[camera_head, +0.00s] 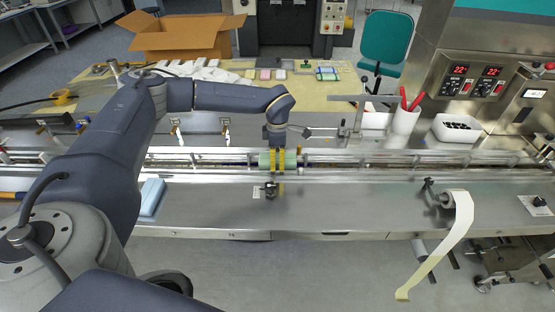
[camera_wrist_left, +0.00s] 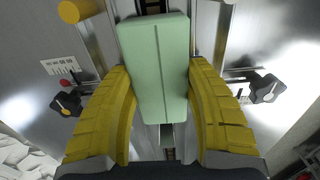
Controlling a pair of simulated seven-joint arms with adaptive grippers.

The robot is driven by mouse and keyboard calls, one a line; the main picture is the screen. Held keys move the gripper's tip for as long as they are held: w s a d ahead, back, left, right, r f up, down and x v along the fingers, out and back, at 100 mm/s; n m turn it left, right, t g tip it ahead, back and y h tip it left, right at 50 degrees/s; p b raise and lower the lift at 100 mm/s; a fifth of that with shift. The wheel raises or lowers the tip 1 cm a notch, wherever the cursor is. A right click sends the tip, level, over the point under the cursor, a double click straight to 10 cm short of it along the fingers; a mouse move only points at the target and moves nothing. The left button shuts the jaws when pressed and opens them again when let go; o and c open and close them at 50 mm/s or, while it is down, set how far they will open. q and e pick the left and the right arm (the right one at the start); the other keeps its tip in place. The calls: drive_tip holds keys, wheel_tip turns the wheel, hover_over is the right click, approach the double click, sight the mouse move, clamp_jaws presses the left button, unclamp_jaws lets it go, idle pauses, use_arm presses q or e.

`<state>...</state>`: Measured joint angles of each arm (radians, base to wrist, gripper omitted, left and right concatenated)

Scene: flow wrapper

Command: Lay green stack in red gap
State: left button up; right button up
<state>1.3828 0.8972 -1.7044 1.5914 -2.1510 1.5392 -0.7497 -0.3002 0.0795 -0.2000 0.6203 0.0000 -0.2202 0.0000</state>
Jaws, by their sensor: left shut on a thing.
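The green stack (camera_head: 265,160) is a pale green block, held crosswise between the yellow fingers of my left gripper (camera_head: 277,164) over the conveyor channel (camera_head: 215,160). In the left wrist view the green stack (camera_wrist_left: 155,65) fills the space between the fingers of my left gripper (camera_wrist_left: 160,80), with a seam along its length. Its long side lines up with the channel below. I cannot tell whether its underside touches the channel floor. I cannot make out a red gap; the stack and fingers hide part of the channel. My right gripper is not in view.
A light blue stack (camera_head: 152,197) lies on the steel front deck at left. A cardboard box (camera_head: 185,38) and small coloured packs (camera_head: 327,73) are on the back table. A white cup (camera_head: 404,120) and white bin (camera_head: 457,128) stand right. The front deck's middle is mostly clear.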

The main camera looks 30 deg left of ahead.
use_arm(q)
drive_tip(key=o, duration=1)
drive_tip(key=shift+c, duration=0.2)
wheel_tip(320, 180, up, 12)
idle(0.4)
